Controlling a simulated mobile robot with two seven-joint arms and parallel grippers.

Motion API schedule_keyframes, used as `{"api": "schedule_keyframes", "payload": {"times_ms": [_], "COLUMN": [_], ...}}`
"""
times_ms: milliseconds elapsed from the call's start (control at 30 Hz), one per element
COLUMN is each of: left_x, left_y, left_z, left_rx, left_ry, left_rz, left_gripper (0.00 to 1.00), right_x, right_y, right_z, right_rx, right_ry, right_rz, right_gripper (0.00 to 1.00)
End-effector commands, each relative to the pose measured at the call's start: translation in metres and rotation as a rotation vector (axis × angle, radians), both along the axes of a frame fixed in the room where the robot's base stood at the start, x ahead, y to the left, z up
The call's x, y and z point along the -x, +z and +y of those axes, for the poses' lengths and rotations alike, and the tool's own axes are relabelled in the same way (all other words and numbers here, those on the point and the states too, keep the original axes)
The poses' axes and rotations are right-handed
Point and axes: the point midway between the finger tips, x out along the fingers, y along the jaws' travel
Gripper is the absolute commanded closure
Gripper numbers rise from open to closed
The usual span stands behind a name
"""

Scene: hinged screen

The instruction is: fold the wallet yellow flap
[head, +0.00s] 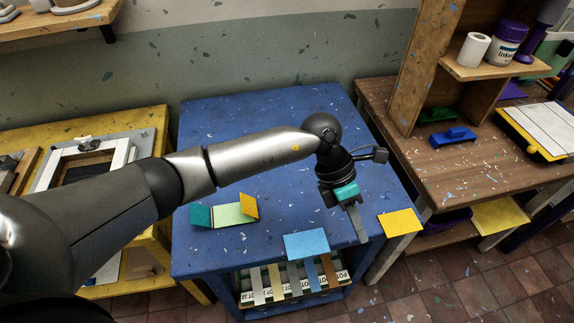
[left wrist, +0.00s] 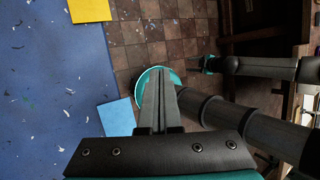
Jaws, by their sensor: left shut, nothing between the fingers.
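The wallet lies on the blue table in the head view. It has a light green middle panel (head: 231,214), a teal flap (head: 201,216) at its left end and a yellow flap (head: 249,205) at its right end. The yellow flap is tilted up from the middle panel, not lying over it. My left gripper (head: 361,237) is shut and empty, near the table's right front part, well to the right of the wallet and apart from it. Its shut fingers also show in the left wrist view (left wrist: 158,98), where the wallet does not appear.
A light blue panel (head: 307,245) sits at the blue table's (head: 222,128) front edge. A yellow panel (head: 399,222) sits by its right edge. Below the front edge is a rack of strips (head: 277,284). A brown bench (head: 447,173) with shelves stands right. The table behind the wallet is clear.

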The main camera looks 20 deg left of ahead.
Motion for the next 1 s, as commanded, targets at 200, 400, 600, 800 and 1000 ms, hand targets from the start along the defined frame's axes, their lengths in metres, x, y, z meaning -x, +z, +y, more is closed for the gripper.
{"api": "schedule_keyframes", "payload": {"times_ms": [200,400,600,800,1000], "left_x": [-0.036,-0.051,-0.052,-0.047,-0.041], "left_y": [-0.002,0.026,0.031,0.014,-0.009], "left_z": [0.134,0.207,0.225,0.231,0.240], "left_rx": [-0.563,-0.871,-0.943,-0.938,-0.937], "left_ry": [-0.115,-0.121,-0.118,-0.119,-0.118], "left_rz": [-0.037,-0.016,-0.002,-0.003,-0.003], "left_gripper": [1.00,1.00,1.00,1.00,1.00], "right_x": [0.000,0.000,0.000,0.001,0.001], "right_y": [0.002,0.003,0.001,-0.007,-0.018], "right_z": [0.000,0.000,0.000,0.000,0.000], "right_rx": [0.000,0.000,0.000,0.000,0.000], "right_ry": [0.000,0.000,0.000,0.000,0.000], "right_rz": [0.001,0.001,0.001,0.001,0.001], "right_gripper": [0.50,0.50,0.50,0.50,0.50]}}
